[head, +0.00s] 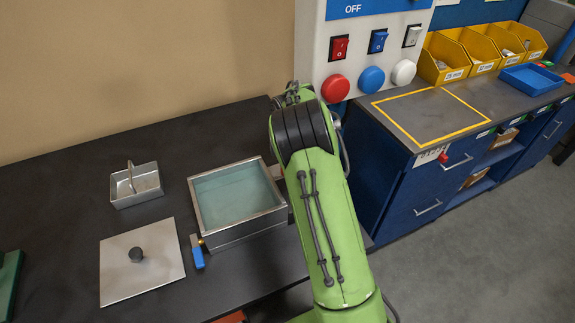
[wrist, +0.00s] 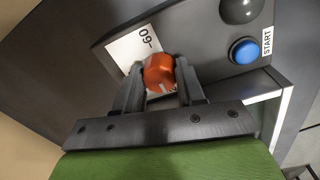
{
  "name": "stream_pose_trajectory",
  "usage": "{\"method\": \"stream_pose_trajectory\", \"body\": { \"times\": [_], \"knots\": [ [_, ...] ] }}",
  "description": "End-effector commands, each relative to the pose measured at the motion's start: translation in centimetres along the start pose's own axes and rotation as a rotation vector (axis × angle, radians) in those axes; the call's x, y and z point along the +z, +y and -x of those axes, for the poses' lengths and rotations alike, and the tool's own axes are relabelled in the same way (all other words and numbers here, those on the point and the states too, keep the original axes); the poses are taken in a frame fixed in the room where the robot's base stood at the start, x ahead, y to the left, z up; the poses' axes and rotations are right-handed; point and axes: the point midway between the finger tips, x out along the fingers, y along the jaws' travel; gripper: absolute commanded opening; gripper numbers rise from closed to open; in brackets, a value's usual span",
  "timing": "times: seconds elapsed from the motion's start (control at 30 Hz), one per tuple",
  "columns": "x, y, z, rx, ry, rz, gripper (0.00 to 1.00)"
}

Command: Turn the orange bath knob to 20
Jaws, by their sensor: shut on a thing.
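The orange knob (wrist: 159,72) shows in the wrist view on a dark grey panel, with a white line on its side facing the gripper. My gripper (wrist: 160,80) is shut on the knob, one dark finger on each side of it. A white scale card (wrist: 130,48) lies behind the knob; "60" can be read on it, and the rest is covered by the knob and fingers. In the head view my green arm hides the gripper and the knob. The water bath (head: 240,235), a metal tank with bluish water, stands left of my arm.
A blue START button (wrist: 244,51) and a dark round knob (wrist: 240,10) sit right of the orange knob. A metal lid (head: 160,275), a basket (head: 122,198) and a blue-handled tool (head: 197,258) lie on the dark bench. A switch panel (head: 312,50) stands behind my arm.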

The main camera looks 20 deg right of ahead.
Motion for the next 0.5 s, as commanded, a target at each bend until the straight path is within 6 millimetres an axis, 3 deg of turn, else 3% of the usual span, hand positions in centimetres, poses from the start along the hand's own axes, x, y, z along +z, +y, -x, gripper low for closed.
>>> {"method": "stream_pose_trajectory", "body": {
  "times": [0.23,0.27,0.4,0.5],
  "knots": [
    [-0.05,0.15,0.17,0.006,0.001,0.003,0.08],
    [-0.05,0.15,0.17,0.006,0.001,0.003,0.40],
    [-0.03,0.10,0.12,0.004,0.000,0.002,0.61],
    [-0.02,0.07,0.09,0.003,0.000,0.001,0.64]
  ]
}}
